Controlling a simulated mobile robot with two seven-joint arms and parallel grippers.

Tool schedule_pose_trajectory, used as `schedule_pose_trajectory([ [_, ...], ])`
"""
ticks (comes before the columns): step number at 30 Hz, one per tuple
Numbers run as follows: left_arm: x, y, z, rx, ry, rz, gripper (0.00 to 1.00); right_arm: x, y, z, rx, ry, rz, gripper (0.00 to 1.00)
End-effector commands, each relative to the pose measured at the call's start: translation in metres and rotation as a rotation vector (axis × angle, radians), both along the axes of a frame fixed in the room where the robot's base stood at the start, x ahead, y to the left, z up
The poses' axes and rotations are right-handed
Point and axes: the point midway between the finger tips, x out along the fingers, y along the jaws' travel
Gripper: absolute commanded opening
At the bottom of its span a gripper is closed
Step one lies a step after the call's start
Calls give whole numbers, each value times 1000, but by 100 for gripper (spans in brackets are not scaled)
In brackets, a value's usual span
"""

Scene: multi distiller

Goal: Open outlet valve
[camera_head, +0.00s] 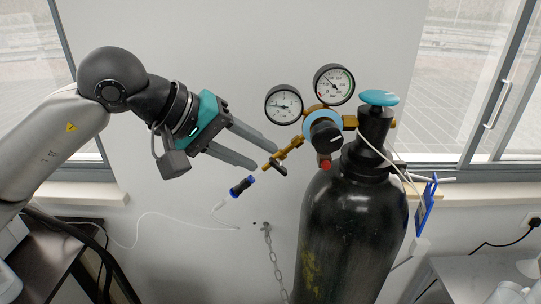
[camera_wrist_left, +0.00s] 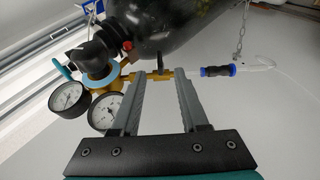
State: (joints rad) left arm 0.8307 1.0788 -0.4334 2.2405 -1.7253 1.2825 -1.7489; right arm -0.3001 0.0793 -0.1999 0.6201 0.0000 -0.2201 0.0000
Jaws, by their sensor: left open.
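The brass regulator (camera_head: 312,113) sits at the top of a black gas cylinder (camera_head: 350,230). Its brass outlet arm (camera_head: 291,147) runs down to the left and carries a small dark outlet valve handle (camera_head: 277,166). My left gripper (camera_head: 266,158) is open and empty, reaching in from the left, with its fingertips close to this handle. In the left wrist view the handle (camera_wrist_left: 163,63) appears between the two fingertips (camera_wrist_left: 161,74), over the brass pipe. Whether a finger touches it I cannot tell. My right gripper is not in view.
Two round gauges (camera_head: 284,104) (camera_head: 334,84) stand above the outlet. A blue cylinder knob (camera_head: 379,97) tops the cylinder. A blue-and-black hose connector (camera_head: 242,187) with a white hose lies below my gripper. A chain (camera_head: 272,255) hangs on the wall.

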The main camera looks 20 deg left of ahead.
Motion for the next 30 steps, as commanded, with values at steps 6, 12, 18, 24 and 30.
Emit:
schedule_pose_trajectory([
  [6,17,-17,-20,-2,2,0,44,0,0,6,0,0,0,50],
  [12,23,-22,-28,0,0,0,44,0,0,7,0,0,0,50],
  [18,24,-22,-28,0,-1,1,44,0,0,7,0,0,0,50],
  [24,24,-22,-28,0,-1,1,28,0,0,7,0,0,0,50],
  [30,24,-22,-28,0,-1,1,6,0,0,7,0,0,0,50],
])
